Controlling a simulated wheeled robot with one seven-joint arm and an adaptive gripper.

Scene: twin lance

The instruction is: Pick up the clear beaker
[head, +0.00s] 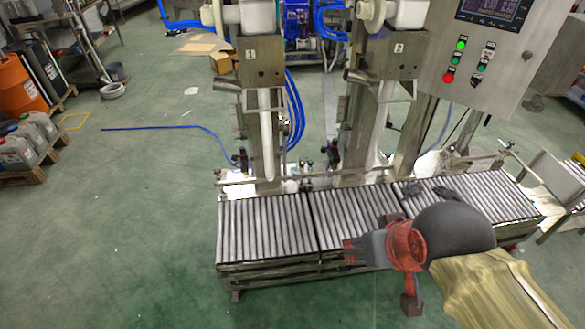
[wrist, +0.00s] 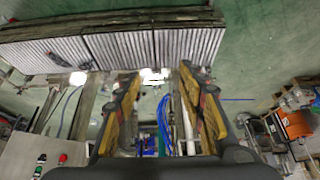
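I cannot make out a clear beaker in either view. My gripper (wrist: 160,80) is open in the wrist view, with its two yellow-padded fingers apart and no object visible between them.
The filling machine's steel columns (head: 262,110) stand behind the conveyor. A control box (head: 490,55) hangs at upper right. An orange drum (head: 18,85) and several jugs (head: 38,122) stand at left. Green floor (head: 130,240) is clear at front left.

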